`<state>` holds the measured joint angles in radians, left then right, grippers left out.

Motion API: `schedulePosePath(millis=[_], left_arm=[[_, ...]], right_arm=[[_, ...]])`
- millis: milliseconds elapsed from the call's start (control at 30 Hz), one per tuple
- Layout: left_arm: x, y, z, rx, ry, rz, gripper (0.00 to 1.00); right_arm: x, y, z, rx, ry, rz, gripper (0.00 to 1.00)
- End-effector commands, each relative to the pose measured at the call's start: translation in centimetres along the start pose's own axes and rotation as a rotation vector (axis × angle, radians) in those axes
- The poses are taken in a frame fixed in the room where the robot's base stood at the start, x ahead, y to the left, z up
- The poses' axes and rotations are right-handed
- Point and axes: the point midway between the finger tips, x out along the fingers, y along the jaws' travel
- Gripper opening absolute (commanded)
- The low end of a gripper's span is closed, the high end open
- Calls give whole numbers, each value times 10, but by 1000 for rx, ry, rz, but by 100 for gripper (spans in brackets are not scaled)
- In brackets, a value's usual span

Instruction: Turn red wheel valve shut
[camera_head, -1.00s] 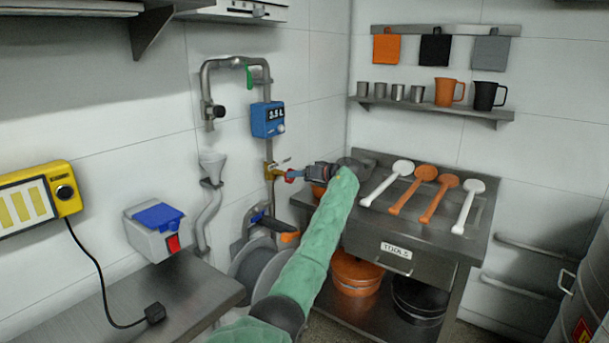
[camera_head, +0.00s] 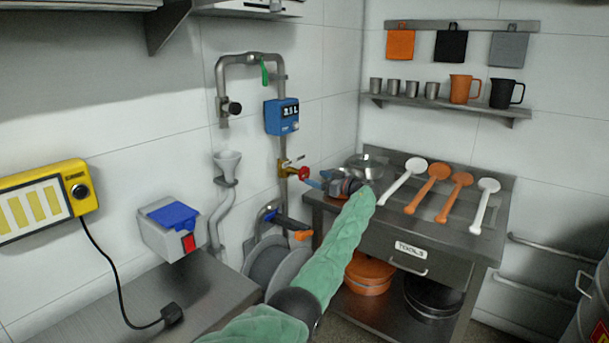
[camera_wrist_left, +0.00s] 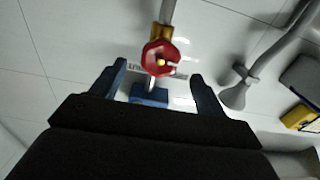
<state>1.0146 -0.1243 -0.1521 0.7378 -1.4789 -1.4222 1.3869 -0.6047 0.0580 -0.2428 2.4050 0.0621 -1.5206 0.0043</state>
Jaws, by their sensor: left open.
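The red wheel valve (camera_head: 304,173) sits on a brass fitting (camera_head: 287,168) on the vertical wall pipe. In the left wrist view the red wheel (camera_wrist_left: 160,57) shows a notched rim and lies ahead, between the lines of my two fingers. My left gripper (camera_head: 316,180) is just right of the wheel in the head view. Its blue fingers (camera_wrist_left: 158,73) are spread and hold nothing; they appear apart from the wheel. My right gripper is not in view.
A blue meter (camera_head: 282,117) is on the pipe above the valve. The tool table (camera_head: 375,225) with ladles and a metal pot (camera_head: 366,167) stands right of my arm.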

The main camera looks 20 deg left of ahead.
Motion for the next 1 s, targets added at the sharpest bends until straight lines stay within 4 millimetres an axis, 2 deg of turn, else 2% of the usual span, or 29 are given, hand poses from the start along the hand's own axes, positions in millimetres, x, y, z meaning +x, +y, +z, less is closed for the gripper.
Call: schedulePosePath(millis=[200,400,600,833,867,1000], left_arm=[[33,0,-3,3,-1,-2,74],[57,0,-2,3,-1,-1,74],[66,0,0,4,-1,0,74],[67,0,0,3,-1,0,74],[67,0,0,3,-1,0,73],[67,0,0,3,-1,0,45]], right_arm=[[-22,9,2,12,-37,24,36],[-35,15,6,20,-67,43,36],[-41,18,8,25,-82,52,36],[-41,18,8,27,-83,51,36],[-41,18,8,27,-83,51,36],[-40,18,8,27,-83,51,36]])
